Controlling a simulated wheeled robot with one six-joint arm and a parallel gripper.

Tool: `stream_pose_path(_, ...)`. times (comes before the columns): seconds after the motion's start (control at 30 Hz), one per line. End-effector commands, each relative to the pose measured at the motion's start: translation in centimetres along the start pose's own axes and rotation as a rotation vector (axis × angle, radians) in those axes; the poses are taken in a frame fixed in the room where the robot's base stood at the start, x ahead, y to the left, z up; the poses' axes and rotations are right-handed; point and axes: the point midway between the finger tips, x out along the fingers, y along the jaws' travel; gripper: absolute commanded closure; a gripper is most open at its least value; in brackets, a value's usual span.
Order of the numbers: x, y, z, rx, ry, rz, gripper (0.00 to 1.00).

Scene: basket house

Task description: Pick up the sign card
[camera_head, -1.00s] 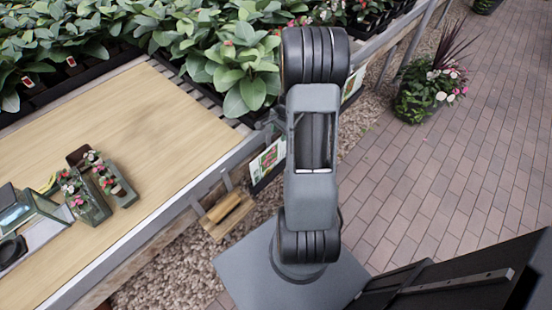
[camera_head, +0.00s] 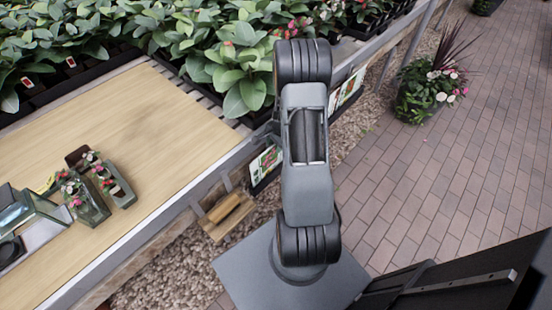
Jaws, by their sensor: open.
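One sign card (camera_head: 265,166), white with a green and red print, sits at the side of the bench just left of my arm. Its right part is close to my arm's outline. A second similar sign card (camera_head: 347,91) shows on the bench side just right of my arm's upper part. My arm stands upright in the middle of the view, between the two cards. My gripper is not visible; it seems hidden behind or below the arm links. I cannot see whether it touches a card.
The wooden bench top (camera_head: 120,130) is mostly clear. It holds small flower planters (camera_head: 88,205) at the left. Leafy plants (camera_head: 235,75) line the back. A wooden bracket (camera_head: 228,213) juts from the bench side. A potted plant (camera_head: 425,95) stands on the open brick paving (camera_head: 430,190).

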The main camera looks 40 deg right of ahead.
Motion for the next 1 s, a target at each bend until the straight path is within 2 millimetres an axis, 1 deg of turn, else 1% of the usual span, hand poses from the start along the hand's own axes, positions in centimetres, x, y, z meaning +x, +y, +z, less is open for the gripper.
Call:
stream_pose_path(0.07,0.0,0.0,0.0,0.000,0.000,0.000,0.60)
stream_pose_path(0.47,0.0,0.0,0.0,0.000,0.000,0.000,0.99)
stream_pose_path(0.5,0.0,0.0,0.0,0.000,0.000,0.000,1.00)
stream_pose_path(0.87,-0.1,0.0,0.0,0.003,0.000,-0.001,1.00)
stream_pose_path(0.93,-0.4,-0.1,0.0,0.004,0.001,-0.002,1.00)
stream_pose_path(1.0,-1.1,-0.3,0.0,0.004,0.003,-0.005,1.00)
